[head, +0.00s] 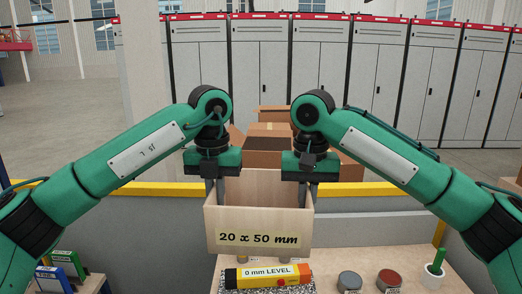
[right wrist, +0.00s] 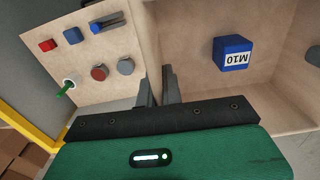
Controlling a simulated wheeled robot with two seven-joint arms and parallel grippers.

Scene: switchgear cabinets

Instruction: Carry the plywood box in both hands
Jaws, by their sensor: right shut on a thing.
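The plywood box (head: 232,222), labelled "20 x 50 mm", hangs level in front of me, above and behind the table's near part. My left gripper (head: 215,192) is shut on its left wall, with fingers pointing down. My right gripper (head: 308,194) is shut on its right wall. In the right wrist view my right gripper (right wrist: 158,90) has one finger on each side of the box wall. A blue block marked M10 (right wrist: 232,53) lies inside the box (right wrist: 190,20).
A yellow-topped barrier (head: 370,189) and cardboard boxes (head: 270,130) stand behind. Cabinets (head: 380,75) line the back.

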